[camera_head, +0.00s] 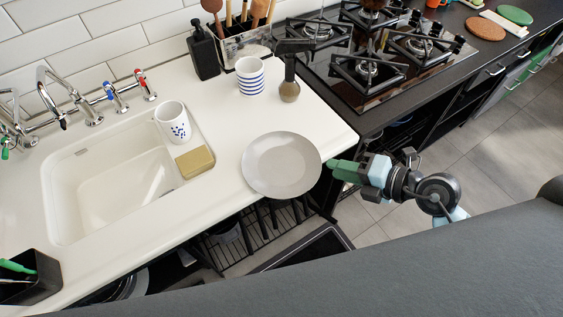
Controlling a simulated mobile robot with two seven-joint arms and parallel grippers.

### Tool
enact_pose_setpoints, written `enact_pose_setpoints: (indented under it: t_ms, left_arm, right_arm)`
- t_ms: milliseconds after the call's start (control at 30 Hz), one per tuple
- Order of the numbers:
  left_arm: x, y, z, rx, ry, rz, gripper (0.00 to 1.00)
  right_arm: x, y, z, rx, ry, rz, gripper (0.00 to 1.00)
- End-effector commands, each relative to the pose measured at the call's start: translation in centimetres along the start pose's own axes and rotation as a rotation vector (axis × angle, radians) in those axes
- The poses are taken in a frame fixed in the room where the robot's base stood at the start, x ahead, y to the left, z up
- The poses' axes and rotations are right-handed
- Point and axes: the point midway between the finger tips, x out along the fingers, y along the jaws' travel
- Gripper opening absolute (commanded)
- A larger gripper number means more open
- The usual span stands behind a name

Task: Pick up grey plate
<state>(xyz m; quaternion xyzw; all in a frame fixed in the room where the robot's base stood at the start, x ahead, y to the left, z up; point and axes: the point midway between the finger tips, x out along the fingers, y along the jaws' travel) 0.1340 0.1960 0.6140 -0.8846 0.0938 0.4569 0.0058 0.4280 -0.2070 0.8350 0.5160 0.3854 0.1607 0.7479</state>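The grey plate (281,164) lies flat on the white counter, near its front right corner, and its front edge reaches the counter's front edge. My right gripper (332,165) is just right of the plate, with its green fingers pointing left at the plate's rim. The fingertips look very close to the rim; I cannot tell whether they touch it or how far apart the fingers are. My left gripper is not in view.
A white sink (110,190) with a yellow sponge (194,162) and a spotted cup (172,122) is left of the plate. A striped cup (250,76) and a pepper mill (289,88) stand behind it. The black gas hob (375,62) is at the back right.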

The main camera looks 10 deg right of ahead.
Motion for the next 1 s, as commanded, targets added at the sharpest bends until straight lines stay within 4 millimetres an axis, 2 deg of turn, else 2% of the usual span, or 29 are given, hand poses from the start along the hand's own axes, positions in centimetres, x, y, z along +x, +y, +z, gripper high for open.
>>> enact_pose_setpoints:
  t_ms: [333, 667, 867, 900, 1000]
  left_arm:
    - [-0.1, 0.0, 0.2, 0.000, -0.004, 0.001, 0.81]
    - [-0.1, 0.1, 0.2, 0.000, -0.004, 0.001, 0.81]
    - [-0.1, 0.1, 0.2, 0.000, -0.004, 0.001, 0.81]
    - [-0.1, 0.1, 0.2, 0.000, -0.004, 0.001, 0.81]
    - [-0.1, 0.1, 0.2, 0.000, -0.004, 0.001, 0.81]
  right_arm:
    - [4.4, 0.0, 0.1, 0.002, 0.000, 0.002, 0.29]
    - [5.0, 0.0, 0.0, 0.000, 0.001, 0.001, 0.29]
    - [4.9, 0.0, 0.0, 0.001, 0.001, 0.001, 0.03]
    - [4.9, 0.0, 0.0, 0.001, 0.001, 0.001, 0.00]
    - [4.9, 0.0, 0.1, 0.001, 0.001, 0.001, 0.00]
